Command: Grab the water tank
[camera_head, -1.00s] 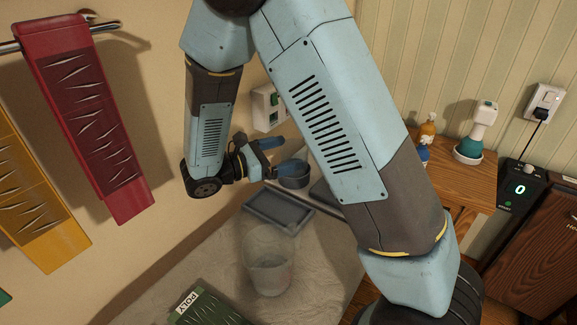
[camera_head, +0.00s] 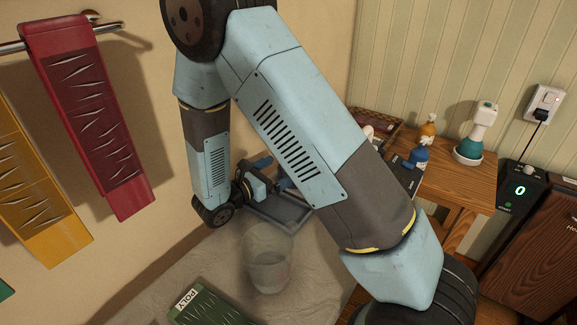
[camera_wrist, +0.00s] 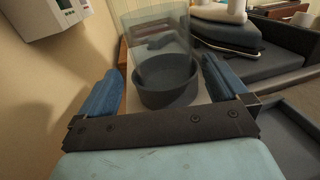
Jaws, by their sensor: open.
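My gripper (camera_head: 275,173) is open in the head view, partly covered by my arm. In the wrist view its two blue fingers (camera_wrist: 160,77) stand apart. Ahead of and between them is a clear, see-through tank (camera_wrist: 157,32) over a dark grey round cup (camera_wrist: 165,82). The fingers do not visibly touch either. My arm hides this spot in the head view. Another clear container (camera_head: 268,268) stands on the pale cloth surface, nearer the camera and below my gripper. I cannot tell for certain which clear container is the water tank.
A blue iron-like object (camera_wrist: 222,33) sits to the right on a dark base. A white wall device (camera_wrist: 45,15) is close at upper left. A grey tray (camera_head: 280,212) lies below my gripper. A green POLY item (camera_head: 208,308) lies in front; a wooden stand (camera_head: 462,180) holds bottles.

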